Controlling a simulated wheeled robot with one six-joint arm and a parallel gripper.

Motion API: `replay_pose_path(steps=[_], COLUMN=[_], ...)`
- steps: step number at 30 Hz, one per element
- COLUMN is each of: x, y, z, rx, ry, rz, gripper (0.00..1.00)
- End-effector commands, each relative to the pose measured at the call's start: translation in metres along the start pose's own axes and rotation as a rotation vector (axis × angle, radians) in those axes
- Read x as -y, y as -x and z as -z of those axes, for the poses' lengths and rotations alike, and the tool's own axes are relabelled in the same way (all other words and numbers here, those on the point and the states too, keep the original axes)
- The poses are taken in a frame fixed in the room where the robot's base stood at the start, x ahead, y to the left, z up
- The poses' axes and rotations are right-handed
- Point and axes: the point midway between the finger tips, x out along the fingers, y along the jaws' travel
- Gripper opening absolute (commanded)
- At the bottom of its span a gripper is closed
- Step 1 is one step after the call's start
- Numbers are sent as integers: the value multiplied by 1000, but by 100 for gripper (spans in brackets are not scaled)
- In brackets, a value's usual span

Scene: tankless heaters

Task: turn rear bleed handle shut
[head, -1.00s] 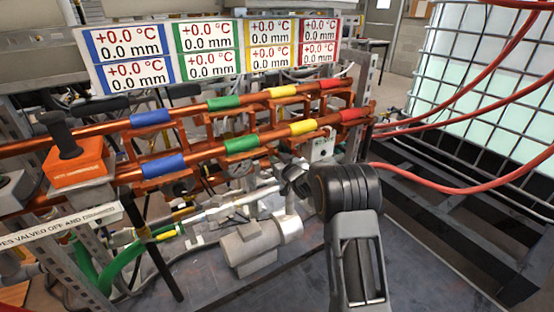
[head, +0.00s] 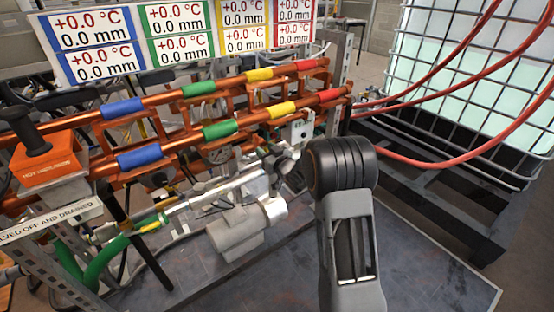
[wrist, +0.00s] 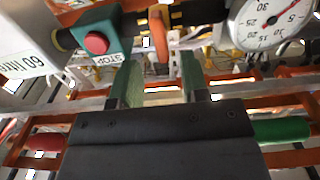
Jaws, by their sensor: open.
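In the wrist view my gripper (wrist: 158,83) is open, with its two green-faced fingers apart and nothing between the tips. An orange lever-like handle (wrist: 158,28) stands just beyond the gap, roughly in line with it and apart from the fingers. I cannot tell whether it is the rear bleed handle or how far it is turned. In the head view my arm rises at the right of the pipe rack, and its wrist hides the fingers.
A green box with a red STOP button (wrist: 96,42) and a round dial gauge (wrist: 268,22) flank the handle. Orange pipes (head: 180,120) with coloured bands cross the rack. A grey pump (head: 237,232) sits below. Red hoses (head: 440,160) run right to a caged tank (head: 478,85).

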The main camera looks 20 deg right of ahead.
Motion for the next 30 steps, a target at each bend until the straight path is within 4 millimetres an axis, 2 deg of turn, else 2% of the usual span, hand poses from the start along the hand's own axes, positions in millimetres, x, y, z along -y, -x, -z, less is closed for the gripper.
replay_pose_path(steps=[1,6,12,18,30], x=[-1,-1,0,0,0], y=[12,42,66,75,76], z=[1,1,0,0,0], rx=[1,1,1,0,0], ry=[0,-1,0,0,0], rz=[-1,-2,-1,0,1], gripper=[42,42,42,42,42])
